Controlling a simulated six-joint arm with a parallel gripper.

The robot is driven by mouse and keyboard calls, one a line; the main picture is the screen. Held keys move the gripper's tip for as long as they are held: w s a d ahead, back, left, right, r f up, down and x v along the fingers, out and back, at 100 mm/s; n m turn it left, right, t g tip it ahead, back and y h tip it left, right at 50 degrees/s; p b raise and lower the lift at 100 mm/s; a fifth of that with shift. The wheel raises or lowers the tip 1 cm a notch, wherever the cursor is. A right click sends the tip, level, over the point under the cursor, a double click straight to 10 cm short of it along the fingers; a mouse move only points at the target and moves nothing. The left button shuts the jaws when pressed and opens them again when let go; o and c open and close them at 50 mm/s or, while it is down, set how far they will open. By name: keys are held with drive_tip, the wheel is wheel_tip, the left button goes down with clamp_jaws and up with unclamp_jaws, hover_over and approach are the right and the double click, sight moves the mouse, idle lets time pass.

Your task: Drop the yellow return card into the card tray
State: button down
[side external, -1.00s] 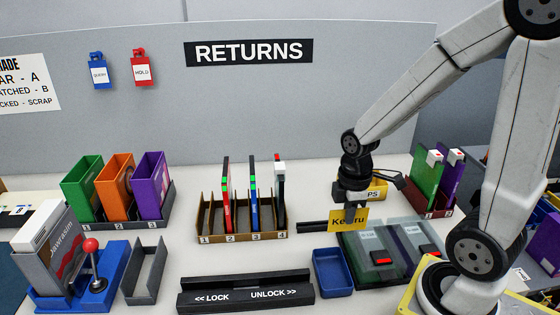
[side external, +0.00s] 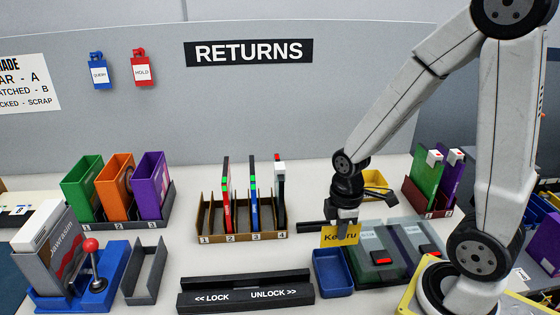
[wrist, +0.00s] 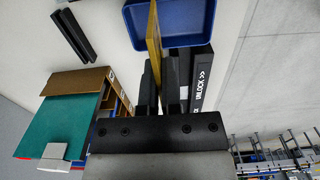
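My gripper (side external: 344,217) points down and is shut on the yellow card (side external: 341,236), which hangs upright below the fingers with dark lettering on its face. In the wrist view, my fingers (wrist: 162,75) pinch the card (wrist: 154,48), seen edge-on. The card tray appears to be the small open blue tray (side external: 333,283) on the table; it looks empty. In the side view the card is above and behind the tray, apart from it. In the wrist view the card's far end overlaps the blue tray (wrist: 190,22).
Grey-green cases with red tabs (side external: 379,257) lie just right of the tray. The LOCK/UNLOCK bar (side external: 246,296) is left of it. A cardboard rack (side external: 241,238) with upright cases stands further left. A yellow bin (side external: 376,181) sits behind my gripper.

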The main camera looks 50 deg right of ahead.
drive_tip(key=shift+f, duration=1.5)
drive_tip(key=c, duration=0.7)
unclamp_jaws()
drive_tip(key=shift+c, duration=0.2)
drive_tip(key=shift+r, duration=0.15)
drive_tip(key=shift+r, duration=3.8)
drive_tip(key=shift+a+f, duration=0.1)
